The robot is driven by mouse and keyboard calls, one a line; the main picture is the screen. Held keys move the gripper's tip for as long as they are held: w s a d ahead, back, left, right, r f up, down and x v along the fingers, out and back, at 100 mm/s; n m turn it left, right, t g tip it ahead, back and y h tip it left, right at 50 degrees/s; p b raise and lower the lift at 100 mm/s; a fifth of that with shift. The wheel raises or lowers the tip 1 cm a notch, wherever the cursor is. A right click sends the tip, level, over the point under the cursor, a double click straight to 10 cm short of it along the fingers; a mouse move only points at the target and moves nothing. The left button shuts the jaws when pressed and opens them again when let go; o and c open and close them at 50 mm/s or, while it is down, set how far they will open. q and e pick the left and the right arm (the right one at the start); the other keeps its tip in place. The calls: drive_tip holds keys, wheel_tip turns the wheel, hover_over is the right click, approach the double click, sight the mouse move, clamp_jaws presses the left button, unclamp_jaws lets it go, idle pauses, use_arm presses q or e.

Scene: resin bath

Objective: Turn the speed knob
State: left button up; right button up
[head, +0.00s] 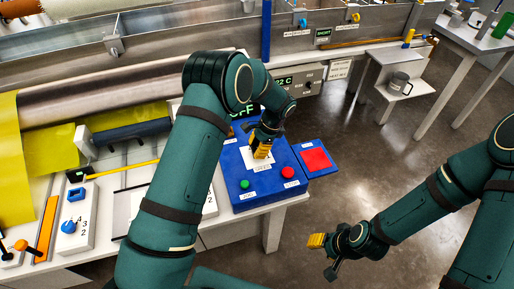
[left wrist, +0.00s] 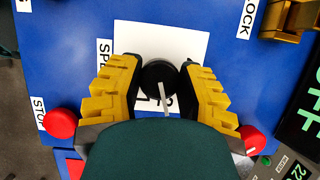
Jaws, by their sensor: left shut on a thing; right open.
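The speed knob (left wrist: 158,78) is a round black knob with a white pointer line, set on a white plate (left wrist: 185,38) on the blue control panel (left wrist: 75,30). My left gripper (left wrist: 154,88) has its yellow fingers on both sides of the knob and is shut on it. In the head view my left gripper (head: 262,148) points down at the panel and hides the knob. My right gripper (head: 318,241) is open and empty over the floor, away from the panel.
A green button (head: 244,184) and a red button (head: 288,172) sit on the panel near my left gripper. A red square pad (head: 315,159) lies to the right. A steel roller (head: 110,88) and yellow sheet (head: 50,145) are at the left. Open floor lies right.

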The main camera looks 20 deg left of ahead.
use_arm(q)
drive_tip(key=shift+s+f, duration=0.1)
drive_tip(key=shift+f, duration=0.05)
idle(0.3)
drive_tip(key=o, duration=1.2)
drive_tip(key=shift+c, duration=0.2)
drive_tip(key=v, duration=1.2)
